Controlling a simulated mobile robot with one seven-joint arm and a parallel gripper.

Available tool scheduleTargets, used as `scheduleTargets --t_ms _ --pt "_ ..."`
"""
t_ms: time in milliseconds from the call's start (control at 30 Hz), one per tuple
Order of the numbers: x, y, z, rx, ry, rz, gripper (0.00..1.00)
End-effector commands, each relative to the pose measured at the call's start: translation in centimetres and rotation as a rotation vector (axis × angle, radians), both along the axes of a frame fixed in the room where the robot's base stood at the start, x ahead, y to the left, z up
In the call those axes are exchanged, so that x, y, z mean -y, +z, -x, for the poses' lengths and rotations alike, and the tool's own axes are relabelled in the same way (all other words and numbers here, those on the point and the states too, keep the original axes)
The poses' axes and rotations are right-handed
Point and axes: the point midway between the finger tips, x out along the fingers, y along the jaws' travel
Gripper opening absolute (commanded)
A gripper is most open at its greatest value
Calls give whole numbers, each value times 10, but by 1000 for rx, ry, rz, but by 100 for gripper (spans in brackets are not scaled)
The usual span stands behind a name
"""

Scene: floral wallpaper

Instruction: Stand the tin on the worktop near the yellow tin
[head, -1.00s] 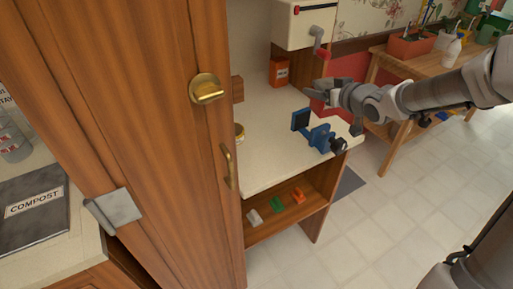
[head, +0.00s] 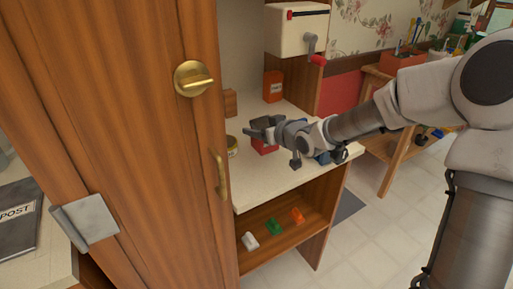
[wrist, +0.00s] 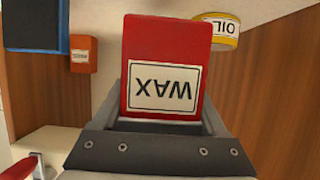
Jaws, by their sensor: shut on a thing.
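My gripper (head: 258,131) is shut on a red tin (wrist: 168,65) with a white WAX label. The same tin shows in the head view (head: 263,147) below my gripper, partly hidden by it. The yellow tin (head: 232,145) stands on the worktop (head: 260,187) just left of the red tin, partly behind the wooden door's edge. The yellow tin also shows at the upper right of the wrist view (wrist: 222,28), its label reading OIL. I cannot tell whether the red tin touches the worktop.
A blue vise (head: 322,157) is mostly hidden behind my arm. An orange tin (head: 273,86) and a wooden block (head: 230,103) stand at the back. A cabinet door (head: 165,150) rises close on the left. A lower shelf (head: 270,238) holds small white, green and orange items.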

Motion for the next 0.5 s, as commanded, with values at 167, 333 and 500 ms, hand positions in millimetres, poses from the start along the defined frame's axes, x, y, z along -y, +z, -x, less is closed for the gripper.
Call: scheduleTargets --t_ms 167,333,500 --pt "-10 -7 -5 1 0 -1 2" --pt "-10 -24 -5 -1 0 -1 2" --pt "-10 -47 -5 0 0 -1 2"
